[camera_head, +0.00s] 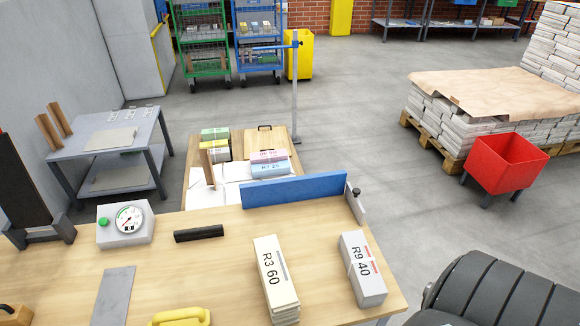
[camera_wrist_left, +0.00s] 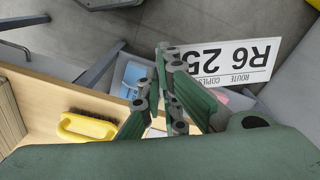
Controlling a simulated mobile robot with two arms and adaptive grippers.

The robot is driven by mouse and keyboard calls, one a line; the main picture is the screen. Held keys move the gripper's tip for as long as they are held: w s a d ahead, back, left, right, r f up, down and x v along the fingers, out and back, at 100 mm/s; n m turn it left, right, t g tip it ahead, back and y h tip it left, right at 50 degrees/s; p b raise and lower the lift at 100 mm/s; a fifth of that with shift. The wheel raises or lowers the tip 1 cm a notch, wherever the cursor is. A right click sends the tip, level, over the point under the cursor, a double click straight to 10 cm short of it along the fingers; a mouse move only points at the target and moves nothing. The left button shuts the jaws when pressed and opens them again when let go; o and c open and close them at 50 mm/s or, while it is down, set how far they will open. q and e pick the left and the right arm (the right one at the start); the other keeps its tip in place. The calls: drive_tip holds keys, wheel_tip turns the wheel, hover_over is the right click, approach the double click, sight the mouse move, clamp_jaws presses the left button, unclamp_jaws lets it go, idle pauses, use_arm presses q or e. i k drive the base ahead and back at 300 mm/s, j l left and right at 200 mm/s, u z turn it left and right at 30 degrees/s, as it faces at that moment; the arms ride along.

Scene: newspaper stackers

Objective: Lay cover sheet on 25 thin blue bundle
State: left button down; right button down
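A thin blue bundle (camera_head: 271,170) with a label ending in 25 lies in front of a pink-topped bundle (camera_head: 268,156), on a low wooden surface behind the bench. My left gripper (camera_wrist_left: 172,100) shows only in the left wrist view. Its dark green fingers look shut at the edge of a white cover sheet (camera_wrist_left: 236,62) printed "R6 25", "ROUTE" and "COPIES", which shows upside down there. The fingers hide the contact point. The sheet does not show in the head view. My right gripper is in neither view.
The wooden bench (camera_head: 225,265) carries R3 60 (camera_head: 270,275) and R9 40 (camera_head: 362,268) stacks, a dial scale (camera_head: 125,225) and a yellow-handled brush (camera_head: 182,316). A blue board (camera_head: 294,190) stands along its far edge. A post (camera_head: 295,90) rises behind.

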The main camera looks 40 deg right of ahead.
sight(268, 168)
drive_tip(key=k+l+z, duration=0.1)
drive_tip(key=z, duration=1.85)
drive_tip(key=i+l+z, duration=0.25)
drive_tip(key=l, duration=0.25)
drive_tip(key=i+l+z, duration=0.2)
drive_tip(key=l, duration=0.35)
drive_tip(key=i+l+z, duration=0.25)
drive_tip(key=l, duration=0.2)
drive_tip(key=i+l+z, duration=0.2)
drive_tip(key=i+l+u, duration=0.2)
drive_tip(key=i+u, duration=0.15)
drive_tip(key=i, duration=0.2)
drive_tip(key=i+l+u, duration=0.35)
drive_tip(key=i, duration=0.2)
drive_tip(key=i+j+u, duration=0.25)
drive_tip(key=i+u, duration=0.15)
drive_tip(key=i, duration=0.15)
drive_tip(key=i+u, duration=0.4)
drive_tip(key=i, duration=0.2)
drive_tip(key=i+u, duration=0.4)
drive_tip(key=i, duration=0.15)
drive_tip(key=i+u, duration=0.15)
drive_tip(key=i, duration=0.4)
drive_tip(key=i+l+u, duration=0.1)
drive_tip(key=i, duration=0.4)
drive_tip(key=i+l+u, duration=0.15)
drive_tip(key=i, duration=0.4)
